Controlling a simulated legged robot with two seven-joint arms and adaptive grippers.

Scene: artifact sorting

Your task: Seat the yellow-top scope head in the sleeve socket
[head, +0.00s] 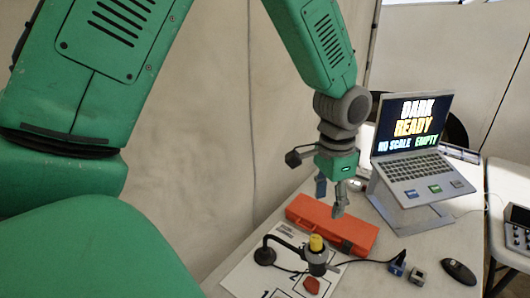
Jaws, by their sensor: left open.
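The yellow-top scope head (316,243) stands upright at the end of the bent dark arm of a small stand (265,254), over a white printed sheet. Its lower part is dark; I cannot tell how deep it sits in the sleeve socket (317,266). My left gripper (330,197) points down above and slightly behind the scope head, in front of the orange case. Its fingers are apart with nothing between them. It does not touch the scope head. My right gripper is not in view.
A long orange case (325,222) lies behind the scope head. A red piece (311,285) lies on the sheet (243,275). A laptop (412,150) on a stand, small blue and grey blocks (397,268) and a black mouse (459,272) are at right. A cable crosses the table.

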